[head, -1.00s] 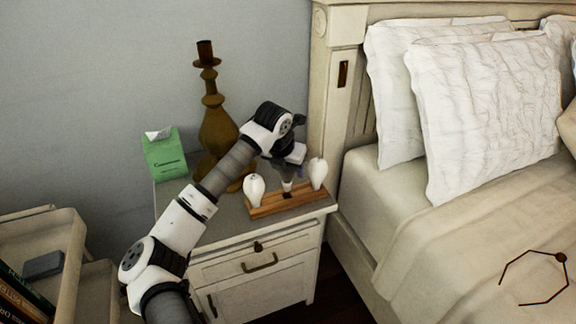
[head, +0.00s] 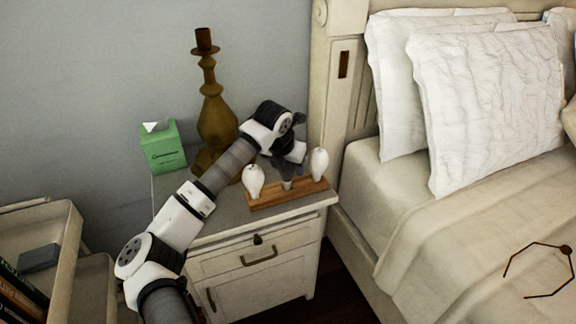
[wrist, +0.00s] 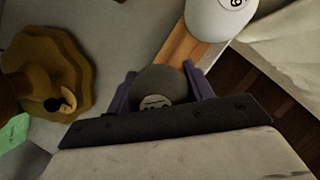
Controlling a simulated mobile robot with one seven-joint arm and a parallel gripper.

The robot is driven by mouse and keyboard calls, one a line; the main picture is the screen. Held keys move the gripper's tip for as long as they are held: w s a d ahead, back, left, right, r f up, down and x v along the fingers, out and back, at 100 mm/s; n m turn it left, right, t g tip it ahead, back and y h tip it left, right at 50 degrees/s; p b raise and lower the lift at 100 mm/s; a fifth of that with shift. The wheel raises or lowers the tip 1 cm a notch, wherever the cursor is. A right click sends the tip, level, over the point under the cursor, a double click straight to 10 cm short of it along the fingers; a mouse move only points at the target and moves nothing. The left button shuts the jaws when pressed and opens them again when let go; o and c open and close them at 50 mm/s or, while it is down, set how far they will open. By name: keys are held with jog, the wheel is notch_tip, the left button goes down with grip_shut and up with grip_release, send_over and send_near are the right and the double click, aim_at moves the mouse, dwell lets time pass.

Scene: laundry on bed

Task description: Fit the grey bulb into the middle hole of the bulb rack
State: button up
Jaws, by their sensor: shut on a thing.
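The grey bulb (wrist: 160,86) is held between the purple fingers of my gripper (wrist: 161,92) in the wrist view. In the head view my gripper (head: 287,172) points down over the middle of the wooden bulb rack (head: 306,190), and the bulb's lower end (head: 287,185) shows below it, at the rack's middle. I cannot tell how deep the bulb sits in the middle hole, which is hidden. A white bulb (head: 253,181) stands at the rack's left end and another white bulb (head: 319,163) at its right end. The right one also shows in the wrist view (wrist: 214,17).
The rack is on a white nightstand (head: 228,230). A brown candlestick (head: 214,125) and a green tissue box (head: 163,147) stand behind and left. The bed (head: 450,220) is on the right, and a shelf with books (head: 25,285) is at lower left.

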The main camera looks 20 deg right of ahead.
jog(key=shift+f+b, duration=0.5)
jog(key=shift+f, duration=0.2)
dwell(0.4)
jog(key=o, duration=1)
jog(key=shift+o, duration=0.2)
jog(key=shift+r, duration=0.15)
